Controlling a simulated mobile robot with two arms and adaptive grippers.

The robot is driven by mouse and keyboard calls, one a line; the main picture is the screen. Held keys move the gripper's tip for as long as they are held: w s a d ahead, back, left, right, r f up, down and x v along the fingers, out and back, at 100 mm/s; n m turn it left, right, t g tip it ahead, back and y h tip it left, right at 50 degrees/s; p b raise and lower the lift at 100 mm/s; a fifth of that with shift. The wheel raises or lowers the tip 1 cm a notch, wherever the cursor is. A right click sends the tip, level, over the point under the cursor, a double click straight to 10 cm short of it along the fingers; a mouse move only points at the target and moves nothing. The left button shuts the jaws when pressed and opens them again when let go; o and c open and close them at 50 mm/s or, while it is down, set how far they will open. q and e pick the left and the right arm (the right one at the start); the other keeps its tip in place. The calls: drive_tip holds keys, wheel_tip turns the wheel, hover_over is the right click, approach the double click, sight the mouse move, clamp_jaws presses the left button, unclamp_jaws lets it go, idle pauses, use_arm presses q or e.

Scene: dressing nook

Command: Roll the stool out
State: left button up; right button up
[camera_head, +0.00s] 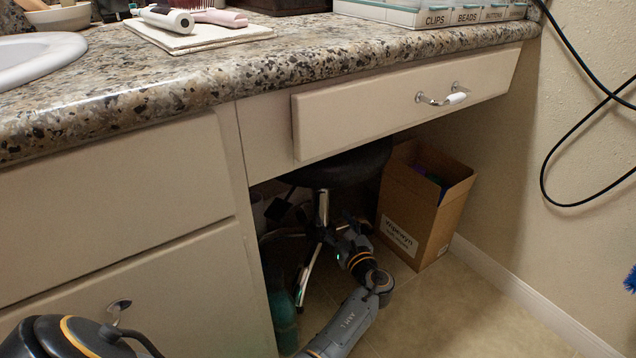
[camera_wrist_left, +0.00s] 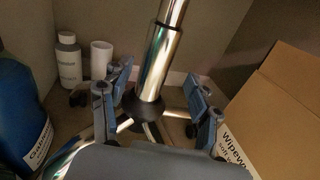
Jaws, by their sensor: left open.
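The stool stands in the knee space under the counter. Its dark round seat (camera_head: 345,166) is below the drawer, and its chrome column (camera_head: 322,207) and part of its legged base show beneath. My left gripper (camera_head: 345,236) reaches low into the knee space, just right of the column in the head view. In the left wrist view the chrome column (camera_wrist_left: 160,62) rises beyond the two open fingers, and its foot shows between them. My left gripper (camera_wrist_left: 153,100) is open; I cannot tell whether a finger touches the stool. My right gripper is not in view.
A cardboard box (camera_head: 418,208) stands right of the stool. A teal bottle (camera_head: 283,318) is by the cabinet; a blue container (camera_wrist_left: 20,115) and white bottle (camera_wrist_left: 68,62) stand left of the column. The closed drawer (camera_head: 400,105) hangs above. Tiled floor (camera_head: 450,310) in front is clear.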

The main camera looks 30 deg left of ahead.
sight(316, 191)
use_arm(q)
drive_tip(key=b+x, duration=0.7)
drive_tip(key=x, duration=0.4)
drive_tip(key=shift+w+a+f, duration=0.15)
drive_tip(key=shift+w+a, duration=0.05)
drive_tip(key=shift+a, duration=0.1)
drive_tip(key=shift+w+a+r+b, duration=0.2)
drive_tip(key=shift+w+a+b, duration=0.25)
drive_tip(key=shift+a+b, duration=0.15)
clamp_jaws()
